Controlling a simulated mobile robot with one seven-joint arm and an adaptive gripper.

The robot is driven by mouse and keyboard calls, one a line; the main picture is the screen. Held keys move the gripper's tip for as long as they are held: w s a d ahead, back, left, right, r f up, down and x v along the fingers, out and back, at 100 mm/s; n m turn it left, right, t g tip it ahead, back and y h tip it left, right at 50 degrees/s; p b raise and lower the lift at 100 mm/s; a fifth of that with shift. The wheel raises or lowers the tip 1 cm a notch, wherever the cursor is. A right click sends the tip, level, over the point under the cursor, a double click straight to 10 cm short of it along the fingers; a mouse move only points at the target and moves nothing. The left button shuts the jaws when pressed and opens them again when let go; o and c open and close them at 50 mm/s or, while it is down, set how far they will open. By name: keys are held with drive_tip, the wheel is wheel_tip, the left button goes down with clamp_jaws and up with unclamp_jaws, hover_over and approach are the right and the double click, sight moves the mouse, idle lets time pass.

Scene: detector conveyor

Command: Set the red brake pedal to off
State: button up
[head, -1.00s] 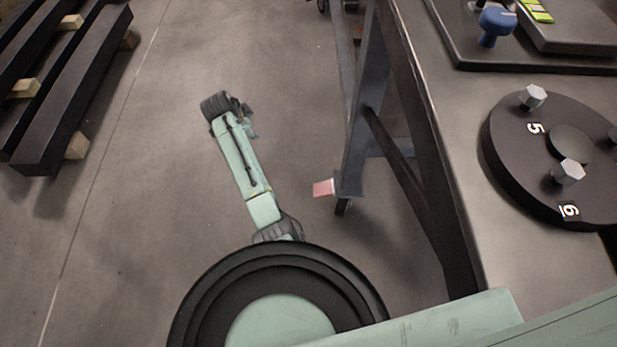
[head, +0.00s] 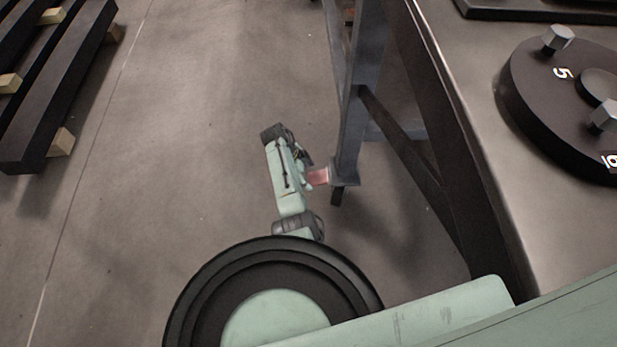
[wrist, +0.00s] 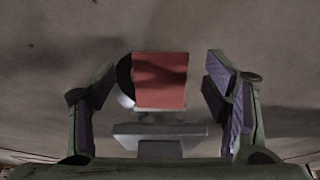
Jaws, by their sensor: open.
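The red brake pedal (head: 318,177) sticks out low at the foot of a grey table leg, beside a caster, in the head view. In the wrist view the red pedal (wrist: 160,80) lies between my open fingers, with gaps on both sides and a grey bracket in front of it. My gripper (head: 309,172) is right at the pedal in the head view, partly hidden by my arm. It also shows in the wrist view (wrist: 160,90), open and empty. I cannot tell whether the fingers touch the pedal.
The grey table leg (head: 350,110) and a dark slanted brace (head: 405,150) stand just right of my gripper. The tabletop (head: 470,110) carries a black disc (head: 550,100) with hex studs. Dark beams (head: 60,90) lie at the far left. The floor between is clear.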

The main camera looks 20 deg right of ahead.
drive_tip(key=shift+x, duration=0.75)
drive_tip(key=shift+c, duration=0.4)
drive_tip(key=c, duration=1.6)
drive_tip(key=shift+w+f+b, duration=0.1)
drive_tip(key=shift+b, duration=0.2)
